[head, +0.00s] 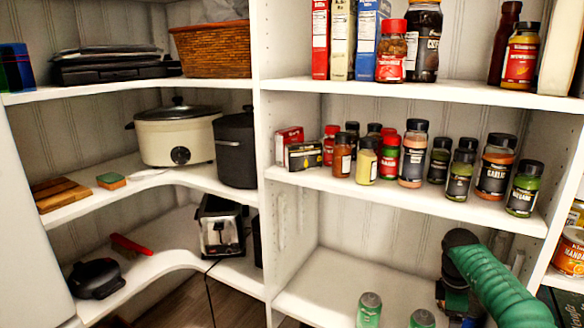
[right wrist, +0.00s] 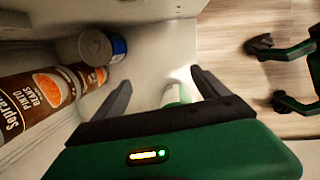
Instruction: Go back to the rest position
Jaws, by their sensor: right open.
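My right arm, green with dark joints, reaches in from the lower right of the head view, at the lower shelf compartment. My right gripper (right wrist: 160,78) shows in the right wrist view with its two dark fingers spread wide. A pale and green can-like item (right wrist: 178,94) shows between the fingers, partly hidden by the gripper body; I see no finger closed on it. In the head view two green-topped cans (head: 369,309) stand on the lower shelf, left of my right arm, cut by the bottom edge. My left gripper is in neither view.
Spice jars (head: 411,154) crowd the middle shelf (head: 390,187) above my arm. Food cans (head: 570,250) stand at the right edge. The left unit holds a slow cooker (head: 178,136) and a toaster (head: 221,228).

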